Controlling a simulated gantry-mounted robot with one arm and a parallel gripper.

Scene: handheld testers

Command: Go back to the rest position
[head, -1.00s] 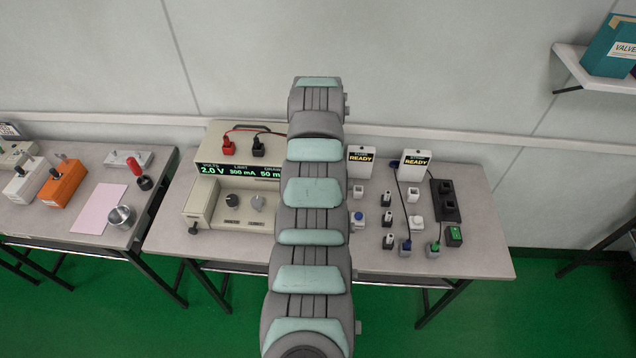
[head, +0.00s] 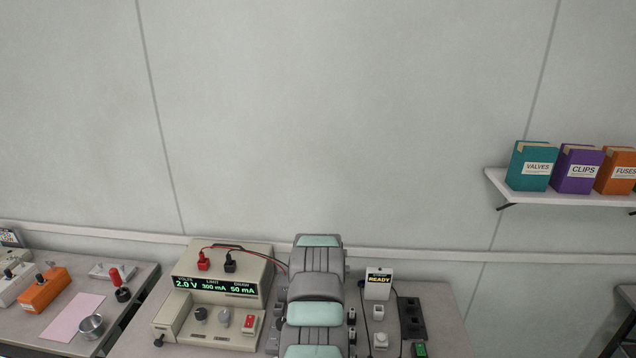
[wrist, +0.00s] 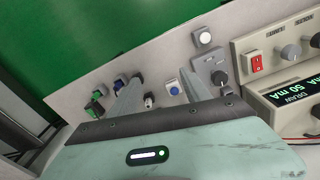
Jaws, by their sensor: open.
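My gripper (wrist: 160,78) shows in the wrist view with its two fingers apart and nothing between them. Its fingers point over the bench top, with a small blue-button block (wrist: 173,88) seen just beyond the gap. In the head view my arm stands upright at the middle bottom and hides my gripper. The bench power supply (head: 222,272) is left of my arm and reads 2.0 V, 300 mA and 50 mA. Its red switch (head: 249,322) also shows in the wrist view (wrist: 257,63). A white READY tester (head: 378,287) stands right of my arm.
Small plugs (wrist: 120,82) and a white-button block (wrist: 204,38) stand on the bench near my fingers. A black socket strip (head: 411,318) is at the right. A left table holds an orange box (head: 44,290) and a metal cup (head: 92,327). A wall shelf (head: 500,190) carries boxes.

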